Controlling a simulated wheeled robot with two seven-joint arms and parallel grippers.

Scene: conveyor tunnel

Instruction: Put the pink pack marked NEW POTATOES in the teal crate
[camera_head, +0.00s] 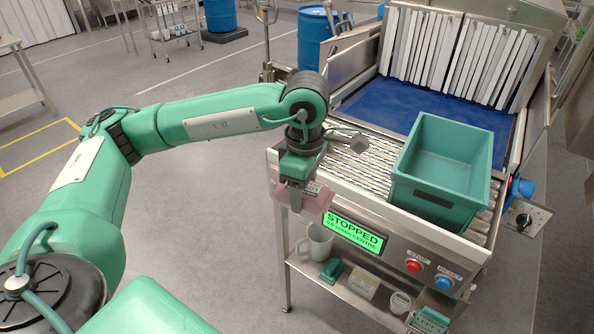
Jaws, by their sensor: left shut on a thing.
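My left gripper (301,190) is shut on a pink pack (318,202) and holds it at the front left edge of the conveyor, left of the green display. The gripper hides part of the pack, and no lettering on it can be read. The teal crate (432,205) stands open on the conveyor rollers, to the right of my left gripper and apart from it. The part of its inside that shows is empty. My right gripper is not in view.
Rollers (365,160) lie between gripper and crate. A lit display (353,234) reads STOPPED, beside a red button (413,266) and a blue button (443,282). A shelf below holds a white mug (318,242) and small items. White strip curtains (460,55) hang behind the blue belt (400,105).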

